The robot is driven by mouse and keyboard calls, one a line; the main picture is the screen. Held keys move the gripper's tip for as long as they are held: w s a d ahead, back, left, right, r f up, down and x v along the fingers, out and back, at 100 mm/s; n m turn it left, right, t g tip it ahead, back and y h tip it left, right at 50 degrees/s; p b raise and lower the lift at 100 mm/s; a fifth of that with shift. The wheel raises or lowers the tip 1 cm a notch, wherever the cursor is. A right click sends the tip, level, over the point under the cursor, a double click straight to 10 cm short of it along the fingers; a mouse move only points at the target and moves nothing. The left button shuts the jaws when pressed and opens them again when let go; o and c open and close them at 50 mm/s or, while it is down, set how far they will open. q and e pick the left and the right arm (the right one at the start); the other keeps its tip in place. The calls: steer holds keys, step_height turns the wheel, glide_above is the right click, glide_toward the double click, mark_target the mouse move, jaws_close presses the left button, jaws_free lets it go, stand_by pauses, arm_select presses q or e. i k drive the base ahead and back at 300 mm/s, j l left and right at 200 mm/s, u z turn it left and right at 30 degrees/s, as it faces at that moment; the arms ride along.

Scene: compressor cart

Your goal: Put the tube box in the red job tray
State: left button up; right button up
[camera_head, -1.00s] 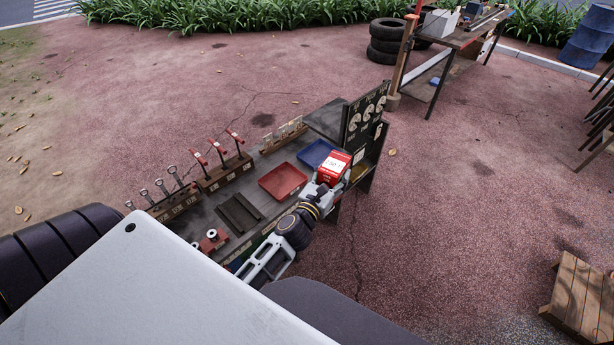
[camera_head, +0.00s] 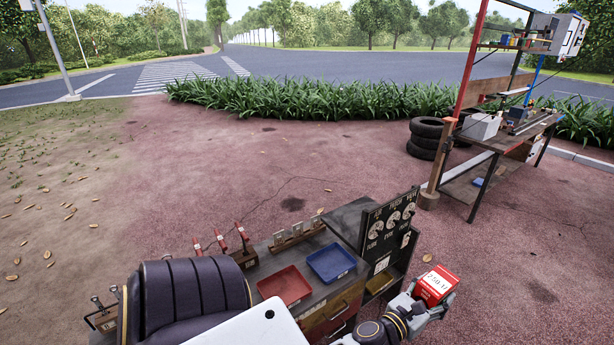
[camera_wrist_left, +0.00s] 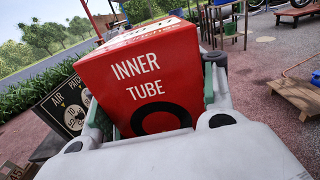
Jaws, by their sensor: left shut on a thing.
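The tube box (camera_head: 434,285) is red with a white label, and its side reads INNER TUBE in the left wrist view (camera_wrist_left: 140,75). My left gripper (camera_head: 430,300) is shut on the tube box and holds it up, right of the cart and apart from it. In the left wrist view the gripper's fingers (camera_wrist_left: 155,115) flank the box. The red job tray (camera_head: 285,286) lies on the cart top, left of the gripper, and looks empty. My right gripper is not in view.
A blue tray (camera_head: 331,262) sits beside the red one. A dark panel with dials (camera_head: 391,228) stands upright at the cart's right end. Red-handled tools (camera_head: 241,245) stand in a rack at the left. A workbench (camera_head: 500,145) and stacked tyres (camera_head: 426,138) are farther back.

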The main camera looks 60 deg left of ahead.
mark_target(284, 290)
steer(key=i+l+u, duration=0.1)
steer(key=i, duration=0.35)
steer(key=i+l+u, duration=0.15)
steer(key=u, duration=0.3)
steer(key=i+l+u, duration=0.1)
steer(key=l+u, duration=0.15)
steer(key=u, duration=0.25)
steer(key=l+u, duration=0.3)
steer(key=u, duration=0.15)
steer(key=l+u, duration=0.3)
steer(key=u, duration=0.2)
steer(key=i, duration=0.05)
